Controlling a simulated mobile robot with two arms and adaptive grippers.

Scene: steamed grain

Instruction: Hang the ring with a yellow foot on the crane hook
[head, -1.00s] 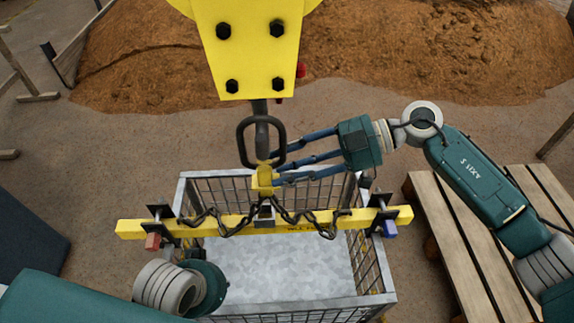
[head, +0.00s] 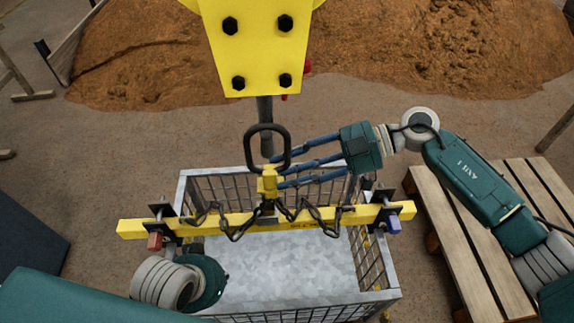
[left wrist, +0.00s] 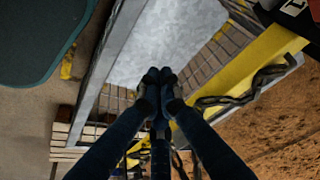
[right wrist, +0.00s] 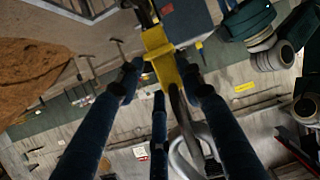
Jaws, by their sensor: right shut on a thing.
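The crane hook hangs from a yellow block (head: 258,45); its dark stem (head: 264,110) runs down to the ring. The dark ring (head: 286,147) stands upright above its yellow foot (head: 268,183). My right gripper (head: 272,172) comes in from the right and is shut on the ring at its foot. The right wrist view shows the foot (right wrist: 160,48) between the fingers and grey hook metal (right wrist: 192,150) close to the ring. The stem's lower end shows through the ring opening; whether it passes through is unclear. My left gripper (left wrist: 157,82) has its fingertips together, with nothing visible in them.
A yellow beam (head: 345,219) with chains (head: 322,216) lies across a wire-mesh crate (head: 395,298), below the ring. A wooden pallet (head: 455,235) stands at the right. A grain heap (head: 420,60) lies behind on open ground.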

